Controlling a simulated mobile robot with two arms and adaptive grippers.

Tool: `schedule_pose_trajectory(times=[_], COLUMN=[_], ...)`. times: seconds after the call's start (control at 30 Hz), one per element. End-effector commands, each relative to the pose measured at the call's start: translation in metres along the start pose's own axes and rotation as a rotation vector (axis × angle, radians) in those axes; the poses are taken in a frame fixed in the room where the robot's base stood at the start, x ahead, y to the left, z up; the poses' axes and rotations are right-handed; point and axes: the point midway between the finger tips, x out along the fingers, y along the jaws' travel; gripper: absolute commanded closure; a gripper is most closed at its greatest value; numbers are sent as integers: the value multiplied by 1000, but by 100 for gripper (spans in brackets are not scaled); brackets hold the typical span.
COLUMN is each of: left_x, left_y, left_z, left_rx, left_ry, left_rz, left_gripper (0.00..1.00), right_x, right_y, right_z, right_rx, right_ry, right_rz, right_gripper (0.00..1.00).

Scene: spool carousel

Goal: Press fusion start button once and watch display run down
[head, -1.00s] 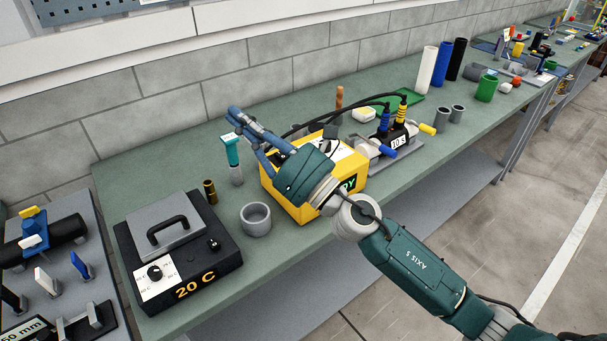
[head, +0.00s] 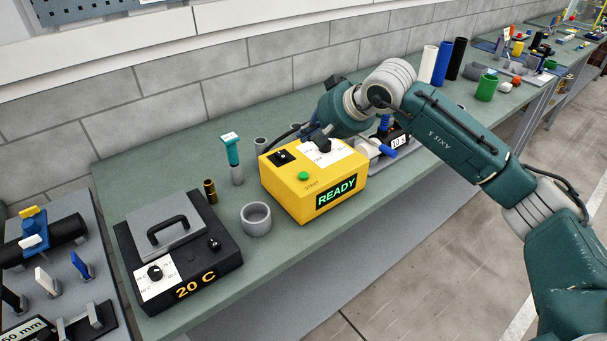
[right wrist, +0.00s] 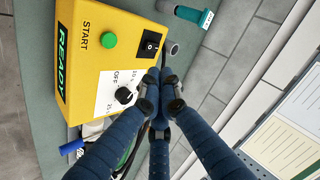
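The yellow fusion box (head: 285,185) stands on the green bench. Its green start button (head: 303,175) is on the top beside the word START; it also shows in the right wrist view (right wrist: 108,40). The display (head: 336,193) on its front reads READY in green. My right gripper (right wrist: 158,82) has its blue fingers drawn together at the tips, with nothing seen between them. It is above the box's back side, near the black knob (right wrist: 123,95) and rocker switch (right wrist: 151,44), apart from the button. In the head view the hand partly hides its fingers. My left gripper is out of view.
A black heater box (head: 195,262) reading 20 C stands left of a grey cup (head: 256,219). A teal-handled tool (head: 232,155) stands behind.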

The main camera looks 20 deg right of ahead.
Motion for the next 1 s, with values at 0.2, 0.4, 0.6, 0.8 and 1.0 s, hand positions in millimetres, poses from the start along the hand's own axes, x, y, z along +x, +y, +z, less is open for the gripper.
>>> schedule_pose_trajectory(times=[0.2, 0.4, 0.6, 0.8, 1.0], left_x=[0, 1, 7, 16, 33], left_y=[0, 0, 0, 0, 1], left_z=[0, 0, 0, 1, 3], left_rx=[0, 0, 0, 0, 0], left_ry=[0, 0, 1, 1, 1], left_rz=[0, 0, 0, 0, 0], left_gripper=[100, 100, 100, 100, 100], right_x=[0, 2, 11, 29, 51], right_y=[0, 1, 7, 20, 36], right_z=[0, 1, 8, 22, 38], right_rx=[-1, 1, 1, 2, 2], right_ry=[0, -1, -2, -3, -1], right_rz=[1, 0, -2, 0, -1], right_gripper=[100, 100, 100, 100, 100])
